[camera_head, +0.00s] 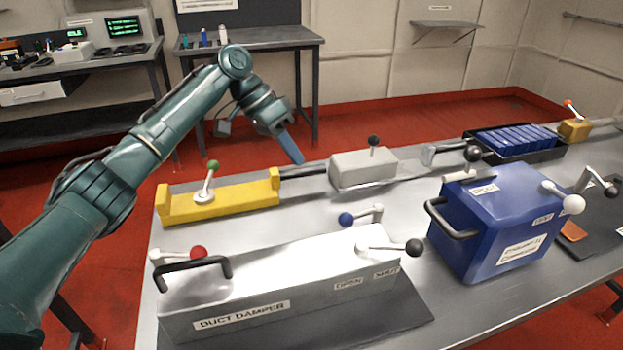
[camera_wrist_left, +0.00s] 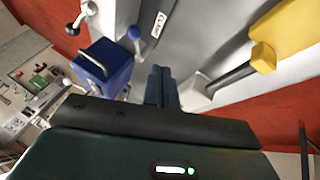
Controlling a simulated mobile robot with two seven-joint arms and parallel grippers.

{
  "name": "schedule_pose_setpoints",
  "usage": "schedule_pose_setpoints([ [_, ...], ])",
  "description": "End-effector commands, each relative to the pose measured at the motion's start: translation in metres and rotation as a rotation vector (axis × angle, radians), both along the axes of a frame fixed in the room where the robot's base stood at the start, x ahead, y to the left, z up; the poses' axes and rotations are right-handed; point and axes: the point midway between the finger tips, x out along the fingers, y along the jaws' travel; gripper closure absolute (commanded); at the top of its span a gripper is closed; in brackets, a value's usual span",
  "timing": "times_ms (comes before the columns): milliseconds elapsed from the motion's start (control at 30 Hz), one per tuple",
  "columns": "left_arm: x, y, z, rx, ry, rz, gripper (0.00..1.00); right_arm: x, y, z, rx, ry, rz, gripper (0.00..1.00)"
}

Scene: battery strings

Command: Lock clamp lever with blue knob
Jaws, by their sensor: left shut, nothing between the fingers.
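The lever with the blue knob (camera_head: 346,219) is behind the white duct damper box, with its light arm running right to a short upright post. What looks like the same blue knob shows in the left wrist view (camera_wrist_left: 134,32), beyond the fingers. My left gripper (camera_head: 299,160) is shut and empty, fingers pointing down. It is in the air behind and left of the blue knob, apart from it, near the yellow clamp body (camera_head: 235,198) and the grey block (camera_head: 362,167). My right gripper is out of view. The lever's base is partly hidden behind the damper box.
The duct damper box (camera_head: 240,322) has a red-knob lever (camera_head: 198,252), a dark handle and a black-knob lever (camera_head: 414,247). A green-knob lever (camera_head: 213,165) stands on the yellow body. A blue box (camera_head: 480,235) with a handle stands to the right. A battery tray (camera_head: 520,153) is farther back.

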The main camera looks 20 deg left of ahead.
Motion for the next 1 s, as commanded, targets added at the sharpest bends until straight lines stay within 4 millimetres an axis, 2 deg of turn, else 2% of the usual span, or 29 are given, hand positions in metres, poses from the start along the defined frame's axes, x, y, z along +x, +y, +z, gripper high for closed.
schedule_pose_setpoints([
  [467, 0.001, -0.053, -0.079, 0.002, 0.004, 0.0, 1.0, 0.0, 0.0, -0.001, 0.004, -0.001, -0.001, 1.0],
  [700, -0.018, -0.077, -0.083, 0.003, 0.002, 0.0, 1.0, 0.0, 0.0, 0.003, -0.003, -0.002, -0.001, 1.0],
  [1000, -0.023, -0.083, -0.085, 0.001, 0.002, 0.003, 1.0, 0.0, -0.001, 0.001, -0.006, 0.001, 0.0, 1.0],
])
